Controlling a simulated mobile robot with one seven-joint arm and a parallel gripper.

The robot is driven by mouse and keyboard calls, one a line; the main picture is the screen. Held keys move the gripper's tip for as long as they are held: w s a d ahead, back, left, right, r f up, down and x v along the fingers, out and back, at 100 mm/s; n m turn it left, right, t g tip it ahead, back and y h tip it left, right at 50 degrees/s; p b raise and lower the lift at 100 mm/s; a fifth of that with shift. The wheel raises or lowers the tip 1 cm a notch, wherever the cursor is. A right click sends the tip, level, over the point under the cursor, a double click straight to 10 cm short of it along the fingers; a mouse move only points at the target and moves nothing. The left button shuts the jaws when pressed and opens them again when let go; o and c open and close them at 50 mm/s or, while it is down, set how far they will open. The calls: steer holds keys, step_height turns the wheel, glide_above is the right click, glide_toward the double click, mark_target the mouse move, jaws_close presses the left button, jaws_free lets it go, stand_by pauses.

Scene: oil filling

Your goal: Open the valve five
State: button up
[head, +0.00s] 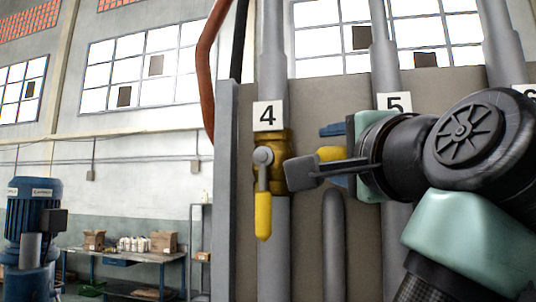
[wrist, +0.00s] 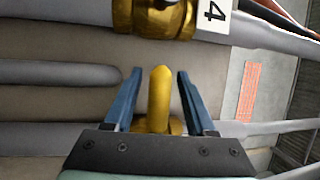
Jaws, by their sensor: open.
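The number 5 plate (head: 394,102) is partly covered by my arm in the head view. Below it, the yellow handle (head: 331,154) of valve five points left, and its valve body is mostly hidden behind my arm. In the wrist view the yellow handle (wrist: 160,92) stands between the two blue fingers of my gripper (wrist: 159,74), with a visible gap on each side. My gripper (head: 330,153) is open around the handle and not closed on it. A bit of brass shows at the handle's base in the wrist view.
Valve four (head: 271,160), brass with its yellow handle hanging down, is just left of my gripper. Its number 4 plate (head: 267,115) is above it. Grey vertical pipes and a short capped pipe (head: 334,245) are close by. A workbench (head: 130,257) and blue machine (head: 32,225) stand further left.

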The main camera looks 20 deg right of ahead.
jaws_close()
stand_by(1.3)
